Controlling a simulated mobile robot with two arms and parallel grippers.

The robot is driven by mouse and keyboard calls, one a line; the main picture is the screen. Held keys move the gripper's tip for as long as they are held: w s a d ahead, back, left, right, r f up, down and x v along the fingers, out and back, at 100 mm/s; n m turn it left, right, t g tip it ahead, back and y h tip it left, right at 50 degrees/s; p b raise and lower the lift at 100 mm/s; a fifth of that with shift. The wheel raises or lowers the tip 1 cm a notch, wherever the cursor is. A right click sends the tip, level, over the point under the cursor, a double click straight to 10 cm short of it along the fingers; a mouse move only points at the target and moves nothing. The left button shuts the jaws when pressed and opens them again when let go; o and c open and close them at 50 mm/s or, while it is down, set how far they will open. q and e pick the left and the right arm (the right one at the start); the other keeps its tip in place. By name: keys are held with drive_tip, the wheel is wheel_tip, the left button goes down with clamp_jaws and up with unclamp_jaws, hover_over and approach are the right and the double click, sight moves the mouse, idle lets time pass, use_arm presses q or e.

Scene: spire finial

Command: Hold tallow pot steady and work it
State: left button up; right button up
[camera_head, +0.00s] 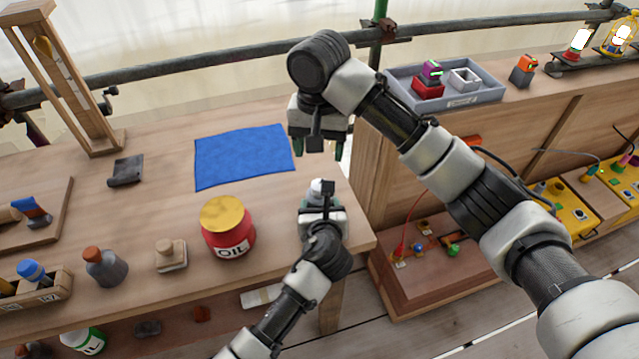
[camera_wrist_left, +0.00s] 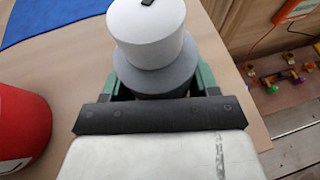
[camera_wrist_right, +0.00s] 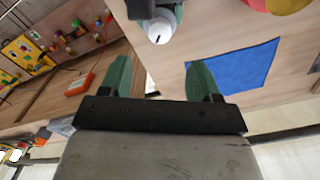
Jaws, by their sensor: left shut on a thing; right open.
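The pot I take to be the tallow pot (camera_wrist_left: 155,75) is grey with a round white top (camera_wrist_left: 150,22) that bears a small black mark. It stands upright near the table's right edge, and its top also shows in the head view (camera_head: 316,187) and the right wrist view (camera_wrist_right: 160,31). My left gripper (camera_head: 319,203) is shut around the grey body, with green fingers on both sides. My right gripper (camera_head: 318,150) is open and empty, above and beyond the pot, apart from it. Its green fingers (camera_wrist_right: 160,80) spread wide in the right wrist view. The pot's lower part is hidden.
A red OIL tin (camera_head: 229,241) with a yellow lid stands left of the pot. A blue cloth (camera_head: 243,156) lies behind it. A wooden block (camera_head: 171,256) and a grey bottle (camera_head: 104,268) are farther left. A grey tray (camera_head: 446,101) sits on the right bench. A gap separates the benches.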

wheel_tip(320, 180, down, 11)
drive_tip(key=shift+r, duration=0.15)
idle(0.4)
drive_tip(key=c, duration=0.9)
drive_tip(key=shift+c, duration=0.2)
drive_tip(key=shift+n, duration=0.3)
drive_tip(key=n, duration=0.3)
drive_tip(key=shift+d, duration=0.1)
drive_tip(key=shift+n, duration=2)
